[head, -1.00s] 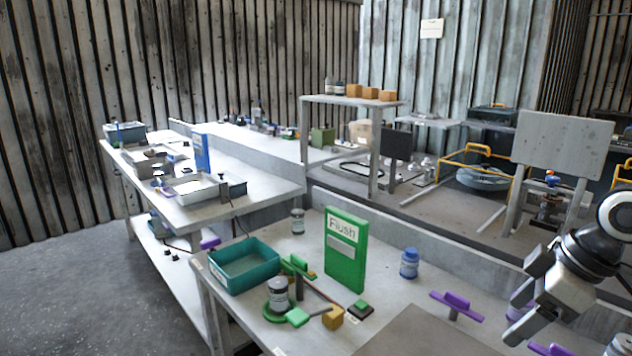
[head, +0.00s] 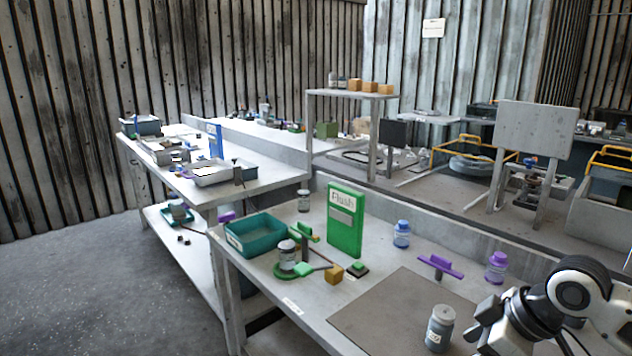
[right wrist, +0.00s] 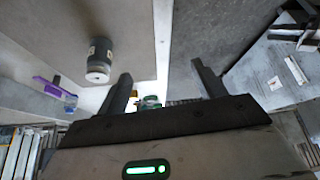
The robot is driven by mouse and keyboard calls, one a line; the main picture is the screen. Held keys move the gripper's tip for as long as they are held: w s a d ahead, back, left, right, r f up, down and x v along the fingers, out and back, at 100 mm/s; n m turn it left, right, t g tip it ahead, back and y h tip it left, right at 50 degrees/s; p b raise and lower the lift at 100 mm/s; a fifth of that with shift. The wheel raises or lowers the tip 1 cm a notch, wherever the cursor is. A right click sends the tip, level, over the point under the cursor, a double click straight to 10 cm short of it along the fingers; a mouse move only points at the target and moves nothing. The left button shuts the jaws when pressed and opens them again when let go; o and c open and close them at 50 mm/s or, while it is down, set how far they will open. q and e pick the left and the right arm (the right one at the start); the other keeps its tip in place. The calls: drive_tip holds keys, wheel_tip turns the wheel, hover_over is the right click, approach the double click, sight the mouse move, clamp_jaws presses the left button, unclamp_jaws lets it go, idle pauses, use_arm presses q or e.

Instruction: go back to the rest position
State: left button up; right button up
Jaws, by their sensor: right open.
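My right arm comes in at the lower right of the head view, and its gripper (head: 492,335) is low over the right end of the near bench (head: 310,311). In the right wrist view the two dark fingers of my right gripper (right wrist: 168,88) stand wide apart with nothing between them. A grey jar with a white label (head: 439,328) stands on the brown mat (head: 385,310), left of the gripper and apart from it. The jar also shows in the right wrist view (right wrist: 99,62). My left gripper is not in view.
On the near bench stand a teal tray (head: 231,241), a green Flush box (head: 345,220), a blue-capped bottle (head: 402,234), a purple handle (head: 440,265) and a purple bottle (head: 496,267). A side bench (head: 260,185) with trays is at the left. Floor (head: 90,290) is clear at lower left.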

drive_tip(key=s+a+f+m+t+y+b, duration=0.1)
drive_tip(key=s+a+f+m+t+b, duration=0.15)
drive_tip(key=a+f, duration=0.45)
drive_tip(key=s+a+f+m+t+y+b, duration=0.1)
drive_tip(key=s+a+f+b, duration=0.2)
drive_tip(key=f, duration=0.7)
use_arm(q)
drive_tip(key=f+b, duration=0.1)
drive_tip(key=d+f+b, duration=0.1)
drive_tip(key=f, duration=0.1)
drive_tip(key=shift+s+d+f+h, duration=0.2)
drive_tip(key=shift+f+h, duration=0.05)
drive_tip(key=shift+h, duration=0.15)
use_arm(e)
drive_tip(key=s+f+m+t+h, duration=0.2)
drive_tip(key=s+f+m+t, duration=0.1)
drive_tip(key=s+f, duration=0.4)
drive_tip(key=s+m, duration=0.1)
drive_tip(key=s, duration=0.2)
drive_tip(key=shift+a+f+h, duration=0.2)
drive_tip(key=shift+a+h, duration=0.05)
drive_tip(key=shift+h, duration=0.15)
